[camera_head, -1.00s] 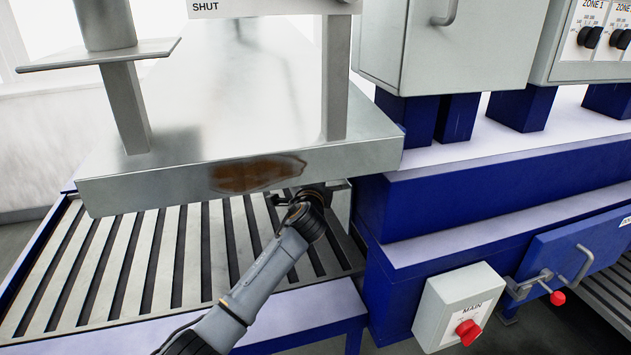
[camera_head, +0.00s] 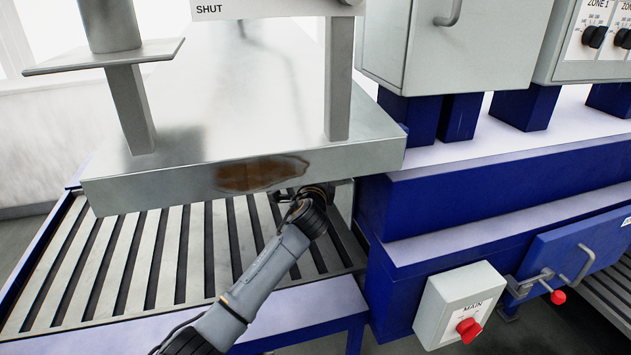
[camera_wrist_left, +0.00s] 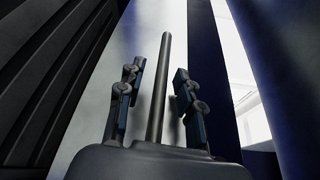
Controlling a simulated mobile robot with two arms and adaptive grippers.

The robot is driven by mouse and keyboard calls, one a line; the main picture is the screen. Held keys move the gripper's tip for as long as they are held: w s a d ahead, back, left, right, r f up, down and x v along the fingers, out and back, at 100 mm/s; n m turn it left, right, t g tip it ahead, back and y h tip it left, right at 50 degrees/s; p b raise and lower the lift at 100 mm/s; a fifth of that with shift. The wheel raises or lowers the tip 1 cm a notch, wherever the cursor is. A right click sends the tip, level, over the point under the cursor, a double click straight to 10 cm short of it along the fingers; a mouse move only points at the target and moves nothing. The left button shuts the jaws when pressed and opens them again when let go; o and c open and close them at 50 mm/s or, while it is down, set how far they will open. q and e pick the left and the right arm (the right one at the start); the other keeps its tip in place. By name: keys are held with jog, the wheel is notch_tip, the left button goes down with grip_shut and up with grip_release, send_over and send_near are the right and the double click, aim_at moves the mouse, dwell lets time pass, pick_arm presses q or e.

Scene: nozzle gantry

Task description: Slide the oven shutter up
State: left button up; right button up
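My left gripper (camera_head: 310,195) reaches under the front edge of the metal hood, its fingers mostly hidden in the head view. In the left wrist view, my left gripper (camera_wrist_left: 157,78) is open, one finger on each side of a dark round bar (camera_wrist_left: 161,95). Gaps show between the bar and both fingers, with the right finger closer. The bar stands in front of a pale metal panel (camera_wrist_left: 145,35), which looks like the oven shutter with its handle. The shutter is mostly hidden by the hood in the head view. My right gripper is not in view.
The metal hood (camera_head: 130,192) with a rusty patch overhangs the slatted conveyor (camera_head: 110,260). The blue oven frame (camera_head: 450,195) stands close to the right of my gripper. A MAIN switch box (camera_head: 450,300) and a blue door with a red-knobbed latch (camera_head: 557,297) are further right.

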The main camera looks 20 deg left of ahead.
pick_arm(q)
jog(key=v, duration=1.1)
jog(key=shift+s, duration=0.15)
